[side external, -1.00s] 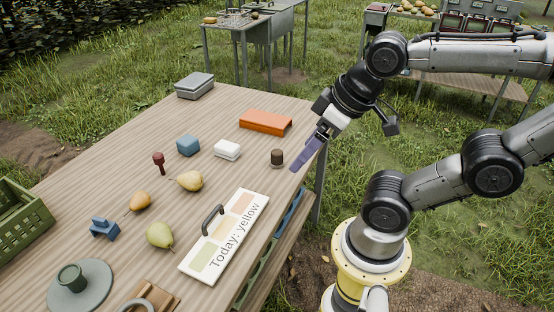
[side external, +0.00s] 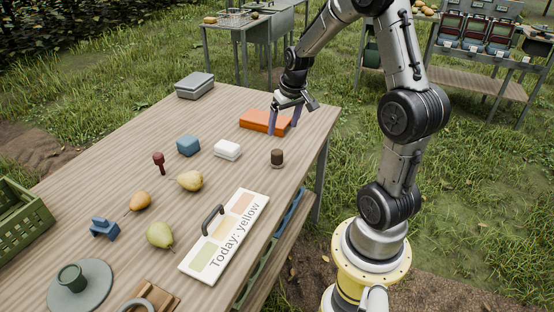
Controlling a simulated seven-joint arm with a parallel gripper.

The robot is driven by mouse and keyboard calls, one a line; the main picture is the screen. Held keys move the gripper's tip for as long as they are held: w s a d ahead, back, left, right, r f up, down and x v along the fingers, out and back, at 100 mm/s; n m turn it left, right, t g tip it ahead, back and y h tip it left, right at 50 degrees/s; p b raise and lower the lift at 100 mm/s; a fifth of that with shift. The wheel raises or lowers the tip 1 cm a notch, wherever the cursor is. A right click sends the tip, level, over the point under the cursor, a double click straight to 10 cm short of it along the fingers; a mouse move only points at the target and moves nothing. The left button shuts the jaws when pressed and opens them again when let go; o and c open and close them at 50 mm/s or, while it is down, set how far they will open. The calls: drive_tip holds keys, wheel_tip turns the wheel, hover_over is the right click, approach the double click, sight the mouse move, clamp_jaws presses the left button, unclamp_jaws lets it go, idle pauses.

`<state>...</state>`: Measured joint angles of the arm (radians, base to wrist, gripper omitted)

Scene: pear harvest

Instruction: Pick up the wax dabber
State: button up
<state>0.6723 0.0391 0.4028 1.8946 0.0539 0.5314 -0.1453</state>
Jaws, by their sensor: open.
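A small dark red tool (side external: 159,163) with a knobbed head and thin stem stands on the wooden table (side external: 120,150), left of the middle; it looks like the wax dabber. A short dark brown cylinder (side external: 277,157) stands near the table's right edge; I cannot tell for sure what it is. My gripper (side external: 284,126) is open with its purple fingers pointing down. It is at the orange block (side external: 258,120), well to the right of the red tool. Whether the fingers touch the block cannot be told. Nothing is seen between them.
A blue block (side external: 188,145), a white box (side external: 227,149) and pears (side external: 190,181) stand near the red tool. A board reading "Today: yellow" (side external: 195,268) lies in front. A grey box (side external: 195,86) is at the back, a green crate (side external: 22,222) at the left.

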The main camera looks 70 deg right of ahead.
hover_over(277, 152)
drive_tip(key=s, duration=0.2)
wheel_tip(277, 152, down, 7)
drive_tip(key=shift+w+a+x, duration=0.1)
drive_tip(key=shift+a+x, duration=0.05)
drive_tip(key=shift+x, duration=0.95)
drive_tip(key=shift+w+a+x, duration=0.1)
drive_tip(key=shift+x, duration=1)
drive_tip(key=shift+w+a+x, duration=0.1)
drive_tip(key=shift+a+x, duration=0.05)
drive_tip(key=shift+x, duration=0.95)
drive_tip(key=shift+r, duration=0.1)
clamp_jaws()
